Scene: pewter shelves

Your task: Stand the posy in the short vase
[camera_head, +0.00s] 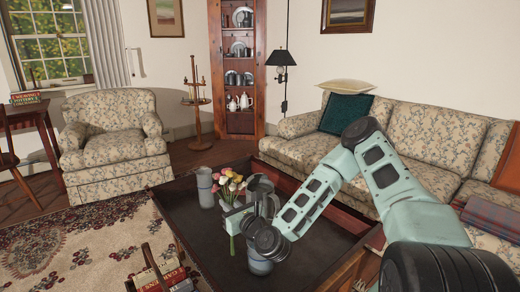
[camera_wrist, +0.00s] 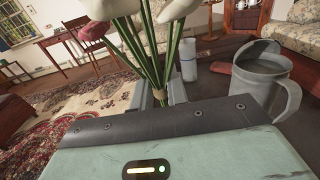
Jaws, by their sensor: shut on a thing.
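The posy (camera_head: 231,187) of pink, yellow and white flowers stands upright in my gripper (camera_head: 236,218), above the dark table. In the wrist view, my gripper (camera_wrist: 160,97) is shut on the bound green stems of the posy (camera_wrist: 150,55). A pale grey vase (camera_head: 205,188) with a blue band stands on the table, behind and left of the posy; it also shows in the wrist view (camera_wrist: 188,60). A second grey-blue vase (camera_head: 260,266) stands nearer, below my wrist, which hides its top. I cannot tell which vase is shorter. The stems are outside both vases.
A grey metal pitcher (camera_wrist: 268,78) stands on the table right of the posy, partly behind my wrist in the head view. The table (camera_head: 180,207) has a raised wooden rim. Its left part is clear. Books (camera_head: 158,278) stand in a rack at the near left.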

